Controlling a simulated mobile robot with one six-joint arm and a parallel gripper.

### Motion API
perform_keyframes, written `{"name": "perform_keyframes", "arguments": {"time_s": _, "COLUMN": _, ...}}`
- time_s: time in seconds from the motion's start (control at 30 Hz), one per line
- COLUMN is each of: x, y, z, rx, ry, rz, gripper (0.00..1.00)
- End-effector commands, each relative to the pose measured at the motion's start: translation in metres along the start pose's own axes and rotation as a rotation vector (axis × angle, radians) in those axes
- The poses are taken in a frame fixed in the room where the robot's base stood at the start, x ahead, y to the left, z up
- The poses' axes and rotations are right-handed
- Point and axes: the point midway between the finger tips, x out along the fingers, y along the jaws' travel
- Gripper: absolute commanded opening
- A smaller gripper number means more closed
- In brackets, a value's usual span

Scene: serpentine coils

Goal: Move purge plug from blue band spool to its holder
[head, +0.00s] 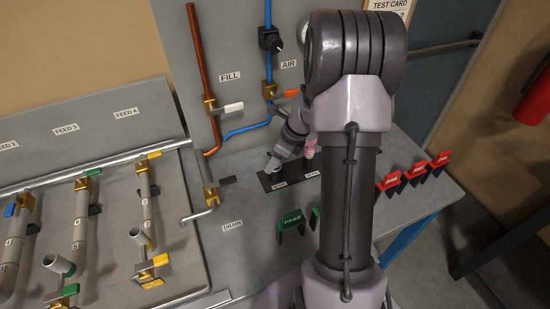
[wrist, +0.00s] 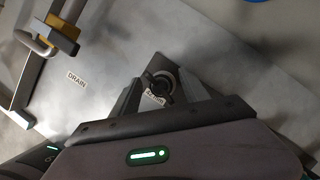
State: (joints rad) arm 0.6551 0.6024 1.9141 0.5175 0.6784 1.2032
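A small grey plug-like piece (head: 273,163) stands at the left end of a black holder strip (head: 266,183) with white labels; I take it for the purge plug. My gripper (head: 281,152) is right at it, partly hidden by my arm. In the wrist view, a dark ring-shaped piece (wrist: 160,84) lies between the fingers of my gripper (wrist: 160,76), with a white label beside it. I cannot tell whether the fingers press on it. No spool with a blue band can be made out with certainty.
A pink piece (head: 310,148) stands on the holder close to my arm. Green PASS (head: 292,219) and red tags (head: 389,181) stand on the bench. Pipes with coloured valve handles (head: 80,215) fill the left panel. The bench around the DRAIN label (head: 232,225) is clear.

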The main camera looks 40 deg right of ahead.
Motion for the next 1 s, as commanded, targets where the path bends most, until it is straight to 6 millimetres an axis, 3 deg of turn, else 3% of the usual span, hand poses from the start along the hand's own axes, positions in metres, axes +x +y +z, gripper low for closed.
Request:
{"name": "perform_keyframes", "arguments": {"time_s": 0.17, "x": -0.002, "y": 0.000, "z": 0.000, "rx": 0.000, "ry": 0.000, "rz": -0.001, "gripper": 0.53}}
{"name": "perform_keyframes", "arguments": {"time_s": 0.27, "x": -0.013, "y": -0.001, "z": 0.001, "rx": -0.001, "ry": -0.001, "rz": -0.003, "gripper": 0.53}}
{"name": "perform_keyframes", "arguments": {"time_s": 0.7, "x": -0.140, "y": -0.001, "z": 0.002, "rx": 0.000, "ry": -0.001, "rz": -0.004, "gripper": 0.53}}
{"name": "perform_keyframes", "arguments": {"time_s": 0.83, "x": -0.164, "y": 0.000, "z": 0.001, "rx": 0.000, "ry": -0.001, "rz": -0.003, "gripper": 0.53}}
{"name": "perform_keyframes", "arguments": {"time_s": 1.0, "x": -0.175, "y": 0.001, "z": 0.000, "rx": 0.000, "ry": 0.000, "rz": -0.001, "gripper": 0.53}}
